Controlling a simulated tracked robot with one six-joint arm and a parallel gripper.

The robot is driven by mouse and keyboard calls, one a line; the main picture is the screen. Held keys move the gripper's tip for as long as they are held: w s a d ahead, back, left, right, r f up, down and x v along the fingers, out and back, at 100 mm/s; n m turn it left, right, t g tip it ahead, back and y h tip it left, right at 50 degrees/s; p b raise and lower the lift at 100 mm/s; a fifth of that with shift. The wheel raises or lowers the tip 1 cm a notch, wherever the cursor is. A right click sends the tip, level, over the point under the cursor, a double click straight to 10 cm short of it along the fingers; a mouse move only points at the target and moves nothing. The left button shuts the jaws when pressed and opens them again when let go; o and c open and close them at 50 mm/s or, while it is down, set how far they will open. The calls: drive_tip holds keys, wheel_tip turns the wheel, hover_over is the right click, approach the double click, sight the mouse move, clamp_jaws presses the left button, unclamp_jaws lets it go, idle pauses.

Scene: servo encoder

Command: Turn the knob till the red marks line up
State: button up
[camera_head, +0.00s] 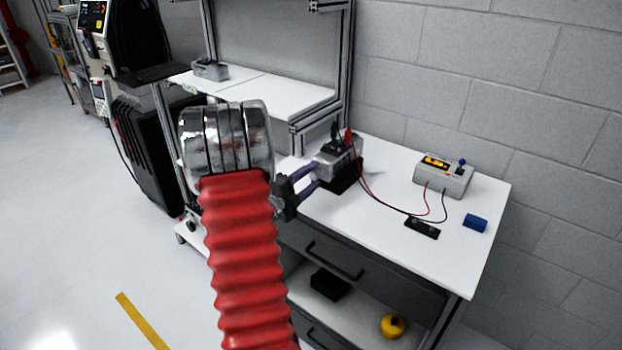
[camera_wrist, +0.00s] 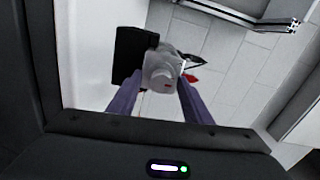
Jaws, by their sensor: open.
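The servo encoder (camera_head: 340,155) is a grey metal unit on a black base, standing on the white workbench with a red and a black clip on top. In the wrist view its round grey knob (camera_wrist: 160,76) faces me, with a small red mark near its lower edge. I cannot make out a second red mark clearly. My gripper (camera_head: 316,175) is open, its two purple fingers pointing at the unit. In the wrist view the fingertips (camera_wrist: 160,84) lie on either side of the knob; contact cannot be told.
A grey meter box (camera_head: 443,176) with a yellow display stands at the right, wired by red and black leads to a black block (camera_head: 422,229). A blue block (camera_head: 475,223) lies near the bench's right edge. A metal post rises behind the servo unit.

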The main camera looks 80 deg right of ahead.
drive_tip(key=shift+a, duration=0.15)
drive_tip(key=v, duration=1.3)
drive_tip(key=shift+w+a, duration=0.15)
drive_tip(key=shift+a, duration=0.1)
drive_tip(key=shift+w, duration=0.1)
drive_tip(key=m, duration=2)
drive_tip(key=shift+r, duration=0.15)
